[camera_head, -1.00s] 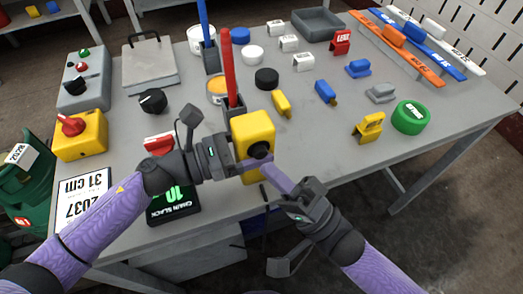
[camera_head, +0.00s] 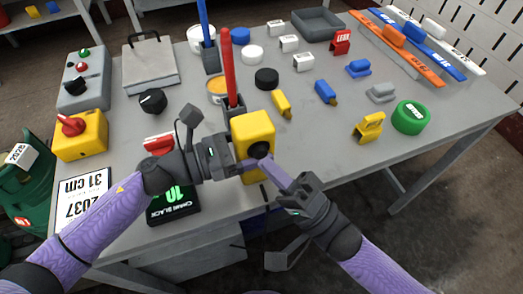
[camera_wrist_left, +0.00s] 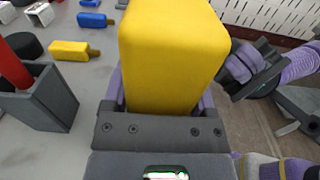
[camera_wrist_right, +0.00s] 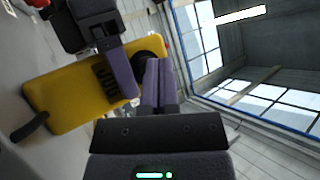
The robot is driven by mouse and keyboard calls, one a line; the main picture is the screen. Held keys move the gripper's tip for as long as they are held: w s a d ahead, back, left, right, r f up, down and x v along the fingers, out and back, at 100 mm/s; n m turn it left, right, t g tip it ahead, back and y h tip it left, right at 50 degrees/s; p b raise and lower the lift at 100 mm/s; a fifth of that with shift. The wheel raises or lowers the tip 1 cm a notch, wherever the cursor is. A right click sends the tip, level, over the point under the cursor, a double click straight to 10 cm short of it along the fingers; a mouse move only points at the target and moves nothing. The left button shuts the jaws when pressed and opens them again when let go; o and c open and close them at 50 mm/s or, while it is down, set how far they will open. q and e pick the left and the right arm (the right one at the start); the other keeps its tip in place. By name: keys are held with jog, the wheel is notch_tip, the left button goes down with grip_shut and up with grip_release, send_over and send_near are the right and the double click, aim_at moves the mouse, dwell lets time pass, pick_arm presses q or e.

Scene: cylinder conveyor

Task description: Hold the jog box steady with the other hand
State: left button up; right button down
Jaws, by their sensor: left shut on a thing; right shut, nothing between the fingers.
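The jog box is a yellow box (camera_head: 253,128) with a round black button (camera_head: 259,150) on its front face. It is upright at the table's front edge. My left gripper (camera_head: 246,165) is shut on the jog box. In the left wrist view the yellow box (camera_wrist_left: 172,50) fills the space between its purple fingers. My right gripper (camera_head: 267,165) is shut and empty, with its fingertips close to the button. In the right wrist view the shut fingers (camera_wrist_right: 157,72) overlap the edge of the black button (camera_wrist_right: 143,63); I cannot tell whether they touch.
A red stick stands in a dark holder (camera_head: 234,106) just behind the jog box. A dark green-lettered box (camera_head: 173,205) lies below my left gripper. A yellow box with a red knob (camera_head: 80,135) is at left. Several small coloured blocks lie behind and right.

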jog(key=shift+w+a, duration=0.15)
jog(key=shift+w, duration=0.25)
dwell(1.6)
dwell(2.0)
jog(key=shift+s+d, duration=0.25)
jog(key=shift+s, duration=0.6)
jog(key=shift+s+d, duration=0.25)
jog(key=shift+s, duration=0.55)
jog(key=shift+s+d, duration=0.3)
jog(key=shift+s, duration=0.5)
jog(key=shift+s+d, duration=0.25)
jog(key=shift+s, duration=0.55)
dwell(0.8)
